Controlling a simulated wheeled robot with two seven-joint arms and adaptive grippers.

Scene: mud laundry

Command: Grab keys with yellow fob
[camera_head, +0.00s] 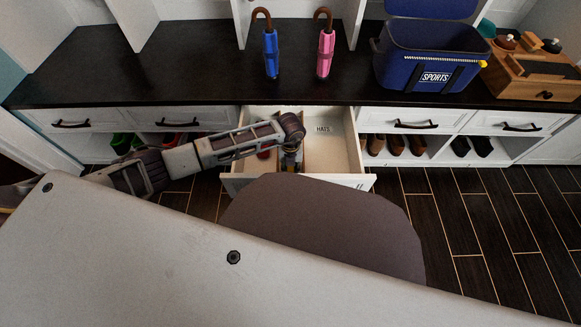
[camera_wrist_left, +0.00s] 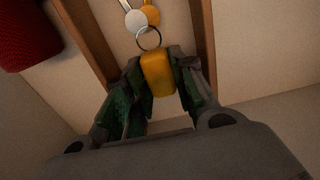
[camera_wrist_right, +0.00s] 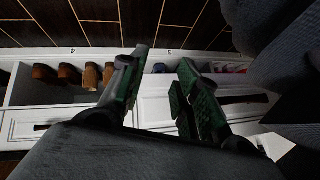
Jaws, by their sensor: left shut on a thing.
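The yellow fob (camera_wrist_left: 158,74) is between the fingers of my left gripper (camera_wrist_left: 160,88), which is shut on it. A metal ring and two keys, one silver and one gold (camera_wrist_left: 150,13), extend from the fob toward the top of the left wrist view. In the head view my left gripper (camera_head: 290,160) reaches down into an open white drawer (camera_head: 350,181). The keys are too small to make out there. My right gripper (camera_wrist_right: 160,82) is open and empty in the right wrist view, with white cabinetry beyond it.
Dividers split the drawer; one compartment is labelled HATS (camera_head: 322,129). A red item (camera_wrist_left: 28,38) lies left of the keys. The dark countertop (camera_head: 190,75) holds blue and pink umbrellas, a blue SPORTS cooler (camera_head: 435,60) and a wooden box (camera_head: 535,85). Shoes (camera_head: 396,145) sit in cubbies.

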